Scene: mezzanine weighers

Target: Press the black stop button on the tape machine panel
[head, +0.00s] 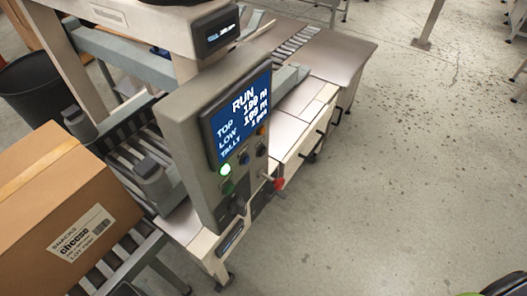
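The grey tape machine panel (190,150) stands tilted in the middle of the head view. Its blue screen (238,115) reads RUN, with lines for TOP, LOW and TALLY. A dark round knob (238,205) is lower on the panel. Neither gripper can be made out in the head view.
A cardboard box (60,190) labelled cheese sits on the roller conveyor (115,262) at left. A red knob (279,184) sticks out right of the panel. A black bin (45,95) is behind the box. Open concrete floor (400,170) lies to the right.

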